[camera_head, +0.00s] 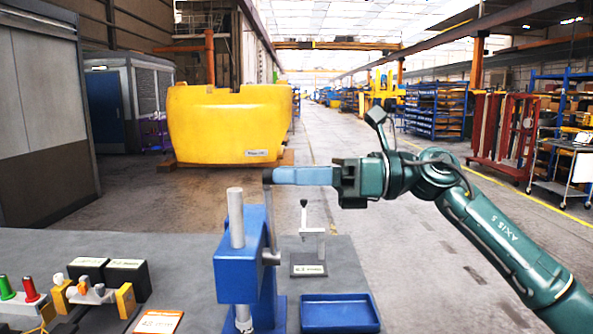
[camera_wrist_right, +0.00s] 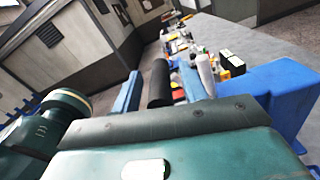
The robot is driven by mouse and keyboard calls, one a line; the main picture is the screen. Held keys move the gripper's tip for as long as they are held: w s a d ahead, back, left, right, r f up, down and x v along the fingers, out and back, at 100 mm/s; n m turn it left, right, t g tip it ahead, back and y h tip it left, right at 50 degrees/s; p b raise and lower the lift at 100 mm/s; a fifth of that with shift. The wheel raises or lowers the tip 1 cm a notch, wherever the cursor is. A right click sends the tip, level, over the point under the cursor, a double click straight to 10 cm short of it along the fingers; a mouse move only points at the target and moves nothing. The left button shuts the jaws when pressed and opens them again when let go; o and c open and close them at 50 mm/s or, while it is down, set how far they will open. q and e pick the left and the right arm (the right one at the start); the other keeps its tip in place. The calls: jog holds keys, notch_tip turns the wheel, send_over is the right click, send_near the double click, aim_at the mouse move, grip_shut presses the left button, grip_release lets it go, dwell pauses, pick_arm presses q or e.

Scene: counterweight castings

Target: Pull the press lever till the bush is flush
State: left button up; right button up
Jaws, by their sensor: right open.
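The blue arbor press (camera_head: 238,268) stands on the grey bench, with a steel column (camera_head: 235,215) rising from it. Its thin lever (camera_head: 270,220) stands nearly upright from the hub at the press's right side. My right gripper (camera_head: 275,176) reaches in from the right at the lever's top, with blue fingers pointing left. In the right wrist view the black lever grip (camera_wrist_right: 160,84) shows between the two open fingers, with no visible clamping. A steel piece (camera_head: 243,318) shows low at the press; whether it is ram or bush I cannot tell. My left gripper is out of view.
A blue tray (camera_head: 340,313) and a small clamp stand (camera_head: 307,245) sit right of the press. Black boxes (camera_head: 126,277), a fixture with yellow ends (camera_head: 92,294) and an orange-edged card (camera_head: 158,322) lie left. A yellow casting (camera_head: 228,124) stands on the floor behind.

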grip_shut()
dwell(0.4)
